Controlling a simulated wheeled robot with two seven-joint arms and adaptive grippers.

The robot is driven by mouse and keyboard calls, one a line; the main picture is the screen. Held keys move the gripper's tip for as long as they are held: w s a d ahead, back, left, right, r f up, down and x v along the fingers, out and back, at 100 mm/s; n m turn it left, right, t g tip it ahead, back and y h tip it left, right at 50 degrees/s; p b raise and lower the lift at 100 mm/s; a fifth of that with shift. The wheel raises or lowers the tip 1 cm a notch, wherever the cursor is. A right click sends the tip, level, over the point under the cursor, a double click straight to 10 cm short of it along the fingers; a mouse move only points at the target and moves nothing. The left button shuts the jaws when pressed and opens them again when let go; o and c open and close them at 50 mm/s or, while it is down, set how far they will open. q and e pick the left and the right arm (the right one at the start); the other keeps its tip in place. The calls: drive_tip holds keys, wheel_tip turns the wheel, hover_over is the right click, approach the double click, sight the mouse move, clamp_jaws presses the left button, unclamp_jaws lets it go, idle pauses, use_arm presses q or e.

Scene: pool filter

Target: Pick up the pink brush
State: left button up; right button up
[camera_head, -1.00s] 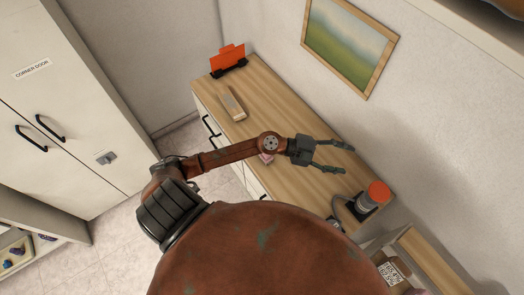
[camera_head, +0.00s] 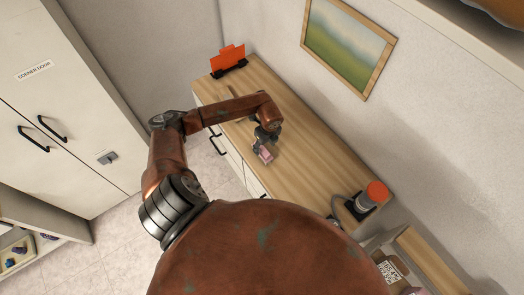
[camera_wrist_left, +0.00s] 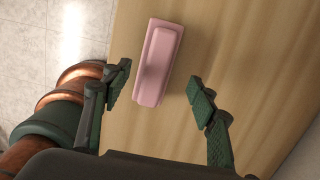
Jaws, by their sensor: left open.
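The pink brush (camera_wrist_left: 158,62) lies on the wooden counter top, a rounded pink block with a raised handle part. In the head view the brush (camera_head: 266,153) is near the counter's front edge, right at my left gripper (camera_head: 264,145). In the left wrist view my left gripper (camera_wrist_left: 160,90) is open, one green finger on each side of the brush's near end. I see gaps between both fingers and the brush. My right gripper is not in view.
The wooden counter (camera_head: 310,170) is mostly bare. An orange object (camera_head: 228,59) stands at its far end. An orange-topped grey device (camera_head: 372,197) stands at its near end. A framed picture (camera_head: 347,44) hangs on the wall behind. White cabinets (camera_head: 60,100) stand on the left.

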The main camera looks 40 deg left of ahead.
sight(263, 148)
use_arm(q)
drive_tip(key=f, duration=0.1)
drive_tip(key=a+f+p, duration=0.1)
drive_tip(key=f, duration=0.1)
drive_tip(key=shift+s+f, duration=0.2)
drive_tip(key=shift+f, duration=0.55)
drive_tip(key=shift+c, duration=0.7)
drive_tip(key=c, duration=1.2)
